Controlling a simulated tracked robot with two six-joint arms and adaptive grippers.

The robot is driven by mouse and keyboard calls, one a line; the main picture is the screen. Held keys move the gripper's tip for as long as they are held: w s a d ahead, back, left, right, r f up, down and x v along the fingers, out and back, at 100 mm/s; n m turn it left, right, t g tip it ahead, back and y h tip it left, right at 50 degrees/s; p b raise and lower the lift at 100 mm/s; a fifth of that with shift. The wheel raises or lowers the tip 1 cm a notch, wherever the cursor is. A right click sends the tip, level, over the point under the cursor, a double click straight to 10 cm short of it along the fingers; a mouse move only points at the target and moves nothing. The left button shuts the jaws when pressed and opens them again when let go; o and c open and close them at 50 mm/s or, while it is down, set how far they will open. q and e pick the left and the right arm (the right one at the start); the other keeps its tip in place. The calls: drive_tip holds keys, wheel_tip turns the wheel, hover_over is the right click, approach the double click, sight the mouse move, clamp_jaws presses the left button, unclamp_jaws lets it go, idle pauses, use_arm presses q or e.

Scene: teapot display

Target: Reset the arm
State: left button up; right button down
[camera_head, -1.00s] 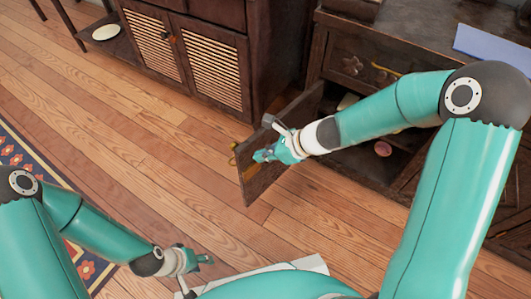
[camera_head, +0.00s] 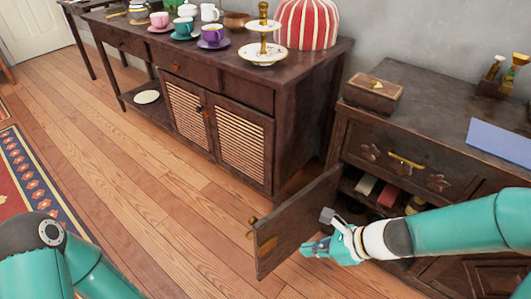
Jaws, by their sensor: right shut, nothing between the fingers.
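My right gripper (camera_head: 316,247) is shut and empty, just by the inner side of the open cabinet door (camera_head: 290,228). I cannot tell whether it touches the door. My right arm (camera_head: 455,232) comes in from the right edge, in front of the low cabinet (camera_head: 425,140). My left arm (camera_head: 60,262) shows only in part at the lower left, and its gripper is out of the picture.
Behind the open door is a shelf with a red item (camera_head: 388,196) and others. A long sideboard (camera_head: 300,95) carries cups, a tiered stand (camera_head: 263,45) and a striped cosy (camera_head: 306,24). The wooden floor (camera_head: 160,190) is clear at centre left.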

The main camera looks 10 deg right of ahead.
drive_tip(key=s+a+f+n+g+h, duration=0.2)
drive_tip(key=s+f+n+g, duration=0.1)
drive_tip(key=s+f+n, duration=0.55)
drive_tip(key=s+a+f+n+g+h, duration=0.1)
drive_tip(key=s+f+n+g+h, duration=0.15)
drive_tip(key=s+f+n, duration=0.65)
drive_tip(key=w+r+n+p, duration=0.2)
drive_tip(key=w+r+p, duration=0.1)
drive_tip(key=r+p, duration=1.1)
drive_tip(key=w+r+n+t+p, duration=0.1)
drive_tip(key=w+r+p, duration=0.3)
drive_tip(key=r+p, duration=1)
drive_tip(key=n+p, duration=0.1)
drive_tip(key=p, duration=0.4)
drive_tip(key=shift+a+r+n+y, duration=0.3)
drive_tip(key=shift+n+y, duration=0.05)
drive_tip(key=shift+t, duration=0.25)
